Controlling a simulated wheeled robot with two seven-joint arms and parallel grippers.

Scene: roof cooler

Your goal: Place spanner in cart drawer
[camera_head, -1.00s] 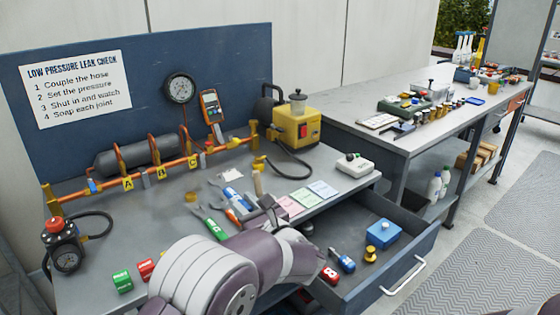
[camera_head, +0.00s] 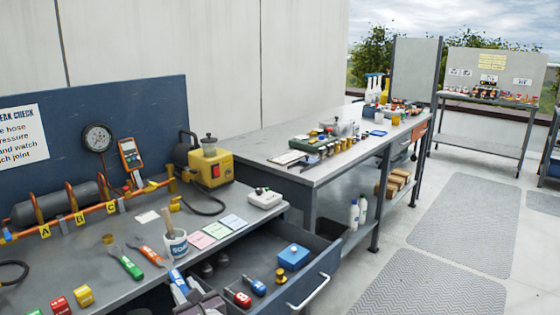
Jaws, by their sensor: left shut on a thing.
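My left gripper (camera_head: 196,300) is at the bottom edge, in front of the soap cup and by the left side of the open drawer (camera_head: 312,291). It is shut on a blue and white tool (camera_head: 180,284). Only part of that tool shows, and I cannot make out its jaw shape, so I cannot confirm it is the spanner. The drawer under the bench holds a red piece (camera_head: 239,298), a blue-handled piece (camera_head: 256,286), a brass piece (camera_head: 281,276) and a blue box (camera_head: 293,256). My right gripper is not in view.
The soap cup (camera_head: 175,245) with a brush stands near the bench edge. A green-handled tool (camera_head: 127,264) and an orange-handled tool (camera_head: 150,255) lie left of it. Coloured cards (camera_head: 218,231) lie behind the drawer. A long side table (camera_head: 290,150) stands at right.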

